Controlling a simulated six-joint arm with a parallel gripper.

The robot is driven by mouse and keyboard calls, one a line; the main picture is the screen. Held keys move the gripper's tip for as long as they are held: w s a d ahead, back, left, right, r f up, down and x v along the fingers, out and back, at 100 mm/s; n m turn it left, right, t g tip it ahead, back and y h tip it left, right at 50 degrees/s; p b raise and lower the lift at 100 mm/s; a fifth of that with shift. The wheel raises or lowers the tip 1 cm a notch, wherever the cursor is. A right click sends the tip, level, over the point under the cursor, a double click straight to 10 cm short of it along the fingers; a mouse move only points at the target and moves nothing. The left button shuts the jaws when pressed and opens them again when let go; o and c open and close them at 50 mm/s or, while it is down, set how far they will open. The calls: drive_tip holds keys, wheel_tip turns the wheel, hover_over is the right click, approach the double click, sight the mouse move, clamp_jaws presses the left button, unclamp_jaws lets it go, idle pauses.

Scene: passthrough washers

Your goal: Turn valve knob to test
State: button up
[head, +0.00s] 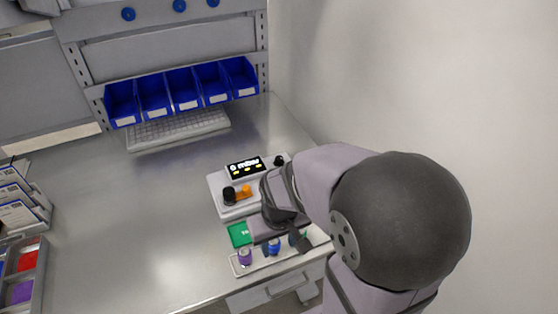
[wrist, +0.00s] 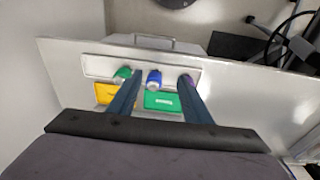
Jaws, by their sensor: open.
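A pale test unit (head: 218,190) with a lit display (head: 244,168) stands on the bench in the head view. It has a black knob (head: 229,195), an orange valve handle (head: 246,190) and a second black knob (head: 280,160) at its right. The arm hides part of its right side. My gripper (head: 276,238) is open in front of the unit, over a white tray. In the wrist view my gripper (wrist: 162,76) has its fingers spread, with a blue-capped part (wrist: 153,79) showing between them, not gripped. The valve handle is not visible in the wrist view.
The white tray (head: 240,268) holds a purple part (head: 245,257) and green part (wrist: 122,73) beside the blue one. Green (wrist: 163,101) and yellow (wrist: 108,94) cards lie near it. Blue bins (head: 184,90) and a keyboard (head: 180,130) are behind. The bench left of the unit is clear.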

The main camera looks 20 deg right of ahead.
drive_tip(key=w+d+f+t+h+b, duration=0.1)
drive_tip(key=w+d+f+t+b, duration=0.3)
drive_tip(key=w, duration=0.6)
drive_tip(key=w+d+f+t, duration=0.2)
drive_tip(key=w+d, duration=0.4)
drive_tip(key=w, duration=0.4)
drive_tip(key=t+y+b, duration=0.1)
drive_tip(key=t+b, duration=0.3)
drive_tip(key=t, duration=0.1)
approach(279, 158)
drive_tip(key=shift+w+f, duration=0.8)
drive_tip(key=shift+f, duration=0.1)
drive_tip(key=shift+w+d+t+y, duration=0.3)
drive_tip(key=shift+w+t, duration=0.1)
drive_tip(key=shift+t, duration=0.1)
drive_tip(key=shift+w, duration=0.1)
drive_tip(key=shift+p+x, duration=1.3)
drive_tip(key=shift+x, duration=2.25)
drive_tip(key=shift+f, duration=0.1)
drive_tip(key=c, duration=1.1)
